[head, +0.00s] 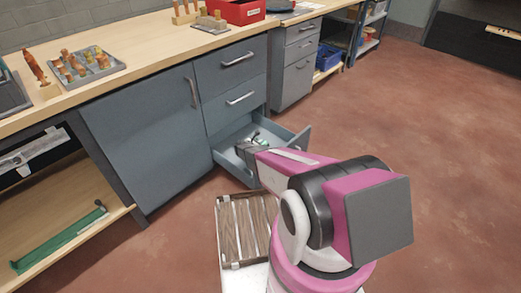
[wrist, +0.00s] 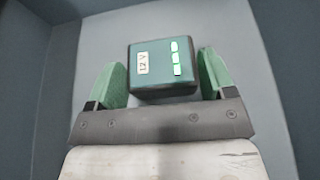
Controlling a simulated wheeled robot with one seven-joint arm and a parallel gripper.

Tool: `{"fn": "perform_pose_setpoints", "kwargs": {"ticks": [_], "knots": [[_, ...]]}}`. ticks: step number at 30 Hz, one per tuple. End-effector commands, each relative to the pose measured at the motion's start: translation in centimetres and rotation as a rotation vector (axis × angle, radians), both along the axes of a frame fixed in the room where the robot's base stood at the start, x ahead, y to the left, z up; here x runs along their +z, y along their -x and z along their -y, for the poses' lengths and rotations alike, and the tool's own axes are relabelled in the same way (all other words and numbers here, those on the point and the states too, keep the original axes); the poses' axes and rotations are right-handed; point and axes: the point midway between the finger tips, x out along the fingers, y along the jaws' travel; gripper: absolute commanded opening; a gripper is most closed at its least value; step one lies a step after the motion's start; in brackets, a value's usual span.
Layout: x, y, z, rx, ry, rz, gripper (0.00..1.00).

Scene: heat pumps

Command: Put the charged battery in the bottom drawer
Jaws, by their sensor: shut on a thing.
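The battery (wrist: 162,68) is a dark green block with a "12 V" label and several lit light-green bars, in the middle of the wrist view. My gripper (wrist: 163,82) is shut on it, with a green finger on each side. The bottom drawer (head: 303,141) of the grey-blue cabinet is pulled out in the head view. My gripper (head: 260,139) reaches inside it. The grey drawer floor (wrist: 235,35) lies behind the battery in the wrist view. I cannot tell whether the battery touches it. My arm hides part of the drawer in the head view.
Two closed drawers (head: 232,85) sit above the open one. A wooden slatted crate (head: 228,235) is at the lower middle. The worktop holds a tray of wooden pieces (head: 85,67) and a red box (head: 238,12). The floor to the right (head: 440,140) is clear.

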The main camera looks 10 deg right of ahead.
Motion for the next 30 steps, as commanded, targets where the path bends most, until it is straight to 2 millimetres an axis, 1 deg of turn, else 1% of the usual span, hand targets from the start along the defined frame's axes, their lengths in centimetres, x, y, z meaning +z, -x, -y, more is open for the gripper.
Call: {"fn": "perform_pose_setpoints", "kwargs": {"ticks": [1, 5, 12, 14, 22, 26, 27, 28, 30], "knots": [[-0.2, 0.0, 0.3, 0.000, 0.001, 0.000, 0.41], [-0.7, 0.0, 0.5, 0.001, 0.000, 0.000, 0.41], [-3.8, -0.1, 0.4, 0.000, 0.001, -0.001, 0.41], [-4.2, 0.0, 0.4, 0.002, 0.002, -0.001, 0.41], [-4.3, 0.1, 0.4, 0.000, 0.001, 0.001, 0.41], [-4.6, 0.1, 0.4, 0.000, 0.001, 0.000, 0.41], [-4.6, 0.1, 0.4, 0.000, 0.000, 0.000, 0.89], [-4.6, 0.1, 0.4, 0.000, 0.000, 0.000, 0.99], [-4.6, 0.1, 0.4, 0.000, 0.000, 0.000, 1.00]]}}
